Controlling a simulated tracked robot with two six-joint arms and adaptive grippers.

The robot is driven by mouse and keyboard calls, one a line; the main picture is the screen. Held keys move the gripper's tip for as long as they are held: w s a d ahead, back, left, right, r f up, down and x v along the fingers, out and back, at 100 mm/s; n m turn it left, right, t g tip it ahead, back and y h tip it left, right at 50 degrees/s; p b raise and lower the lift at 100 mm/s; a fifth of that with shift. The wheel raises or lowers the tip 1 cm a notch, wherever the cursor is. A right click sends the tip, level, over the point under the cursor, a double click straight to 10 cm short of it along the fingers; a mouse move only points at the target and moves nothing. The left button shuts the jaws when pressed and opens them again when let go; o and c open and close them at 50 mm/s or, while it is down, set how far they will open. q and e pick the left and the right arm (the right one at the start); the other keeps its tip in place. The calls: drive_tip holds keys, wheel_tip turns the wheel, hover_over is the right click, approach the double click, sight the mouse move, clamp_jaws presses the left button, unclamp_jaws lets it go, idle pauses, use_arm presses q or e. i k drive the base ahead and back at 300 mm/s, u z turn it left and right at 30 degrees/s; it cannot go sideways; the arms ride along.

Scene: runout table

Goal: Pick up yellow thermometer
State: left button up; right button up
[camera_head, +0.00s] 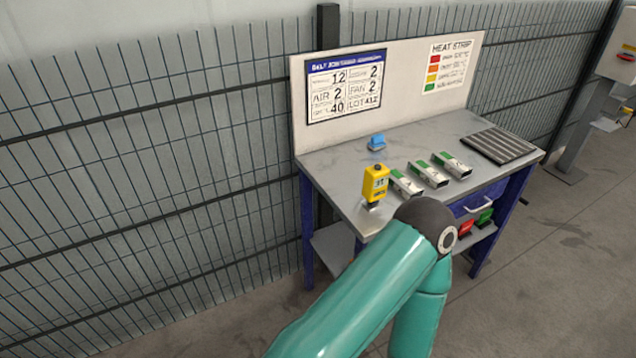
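The yellow thermometer (376,182) stands upright near the front left edge of the grey table (335,163). It has a small display on its face and a silver-grey piece under it. One of my teal arms rises from the bottom of the view, bends at a dark elbow in front of the table and goes back down. The elbow is close to the thermometer in the picture but does not cover it. Neither gripper is in view.
A blue object (377,142) sits behind the thermometer. Several silver-and-green devices (428,174) lie to its right, with a dark slatted rack (498,145) beyond. A white backboard (412,88) closes the table's rear. A wire fence (150,160) runs behind.

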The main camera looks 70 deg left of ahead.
sight(375, 183)
drive_tip(key=z, duration=0.6)
drive_tip(key=i, duration=0.15)
drive_tip(key=u, duration=2.25)
drive_tip(key=k, duration=0.7)
drive_tip(key=u, duration=0.2)
drive_tip(key=i, duration=0.75)
drive_tip(key=z, duration=0.25)
drive_tip(key=k, duration=0.9)
drive_tip(key=u, duration=0.2)
drive_tip(key=i, duration=0.75)
drive_tip(key=z, duration=0.05)
